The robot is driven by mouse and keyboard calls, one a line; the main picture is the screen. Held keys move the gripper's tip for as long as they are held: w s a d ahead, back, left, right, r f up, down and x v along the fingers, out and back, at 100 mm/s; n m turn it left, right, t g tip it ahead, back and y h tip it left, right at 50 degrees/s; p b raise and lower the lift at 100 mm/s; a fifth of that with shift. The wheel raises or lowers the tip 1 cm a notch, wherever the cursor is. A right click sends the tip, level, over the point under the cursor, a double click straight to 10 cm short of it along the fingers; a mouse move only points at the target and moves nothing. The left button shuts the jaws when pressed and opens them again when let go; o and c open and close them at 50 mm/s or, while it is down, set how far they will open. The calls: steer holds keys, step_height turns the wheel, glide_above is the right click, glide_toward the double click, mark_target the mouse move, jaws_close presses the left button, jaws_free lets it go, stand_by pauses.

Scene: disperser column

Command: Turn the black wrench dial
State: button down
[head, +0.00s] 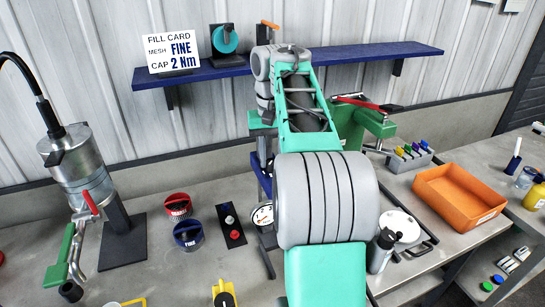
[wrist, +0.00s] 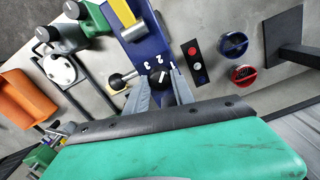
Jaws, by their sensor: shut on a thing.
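The black wrench dial (wrist: 160,78) is on a blue panel (wrist: 138,48) in the wrist view, with small white numerals beside its upper edge. My gripper (wrist: 160,84) has one grey finger on each side of the dial and is shut on it. The exact pointer setting is too small to tell. In the head view my arm hides the dial and the gripper; only part of the blue stand shows. The white fill card (head: 172,53) on the shelf reads mesh FINE, cap 2 Nm.
A black ball-ended lever (wrist: 117,82) is close left of the dial. A red-and-white button plate (wrist: 195,60), blue cup (wrist: 232,44) and red cup (wrist: 243,75) lie to its right. The disperser column (head: 85,175) and orange tray (head: 460,193) flank my arm.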

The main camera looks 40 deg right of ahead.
mark_target(272, 161)
steer(key=shift+n, duration=1.6)
steer(key=c, duration=1.1)
jaws_free()
steer(key=shift+o, duration=0.2)
steer(key=shift+r, duration=0.1)
step_height(272, 161, up, 8)
steer(key=p, duration=0.7)
steer(key=shift+f, duration=0.2)
